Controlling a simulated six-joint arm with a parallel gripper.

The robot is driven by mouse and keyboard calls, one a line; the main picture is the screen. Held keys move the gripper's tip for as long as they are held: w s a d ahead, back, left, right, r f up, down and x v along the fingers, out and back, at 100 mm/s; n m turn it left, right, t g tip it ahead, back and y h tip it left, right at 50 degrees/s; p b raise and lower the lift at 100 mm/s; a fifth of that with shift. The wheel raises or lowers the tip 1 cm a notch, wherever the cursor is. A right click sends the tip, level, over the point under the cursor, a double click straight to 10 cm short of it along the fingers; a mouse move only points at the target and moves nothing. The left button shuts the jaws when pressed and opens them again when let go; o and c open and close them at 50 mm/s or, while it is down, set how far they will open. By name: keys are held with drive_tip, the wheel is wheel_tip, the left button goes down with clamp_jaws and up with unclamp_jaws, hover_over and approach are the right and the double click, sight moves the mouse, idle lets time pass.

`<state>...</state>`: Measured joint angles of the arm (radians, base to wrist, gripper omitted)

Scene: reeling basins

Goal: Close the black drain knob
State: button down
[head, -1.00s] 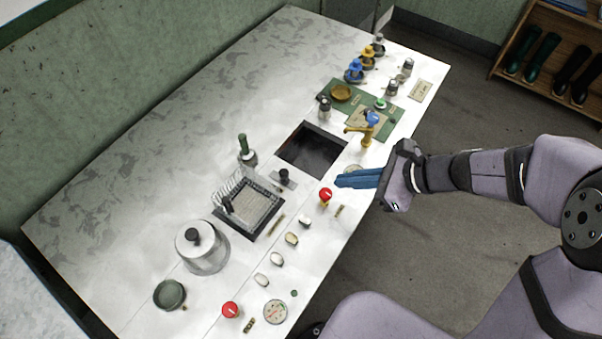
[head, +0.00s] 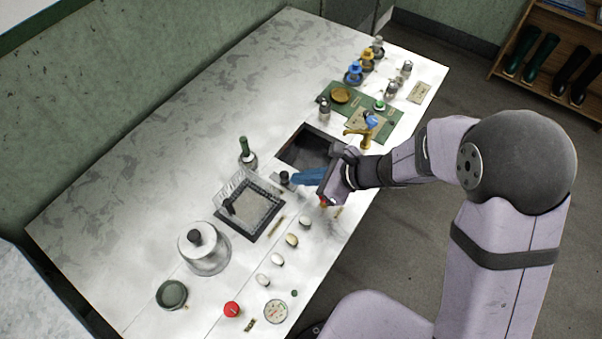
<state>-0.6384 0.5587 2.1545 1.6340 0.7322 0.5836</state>
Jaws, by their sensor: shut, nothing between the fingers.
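A small black knob (head: 284,177) stands on a grey plate on the worktop, between the dark sunken basin (head: 294,153) and the wire basket. I take it to be the drain knob. My gripper (head: 294,178) has blue fingers, which are shut and empty. The fingertips are right beside the knob on its right side. I cannot tell whether they touch it. My gripper covers the near right part of the basin and most of a red knob (head: 323,203).
Several cocoons (head: 291,240) lie along the front. A brass tap (head: 358,133) stands beyond my gripper. Another red knob (head: 232,309) is at the bottom.

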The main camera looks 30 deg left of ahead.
sight(288, 174)
drive_tip(key=shift+a, duration=0.15)
drive_tip(key=a, duration=0.3)
drive_tip(key=shift+a, duration=0.4)
drive_tip(key=shift+d+r, duration=0.1)
drive_tip(key=shift+b, duration=0.3)
drive_tip(key=shift+w+d+f, duration=0.15)
drive_tip(key=shift+d+f, duration=0.05)
drive_tip(key=shift+d, duration=0.35)
drive_tip(key=d, duration=0.1)
drive_tip(key=d+b, duration=0.1)
drive_tip(key=d, duration=0.1)
drive_tip(key=shift+w+f, duration=0.1)
drive_tip(key=shift+w, duration=0.1)
drive_tip(key=v, duration=1)
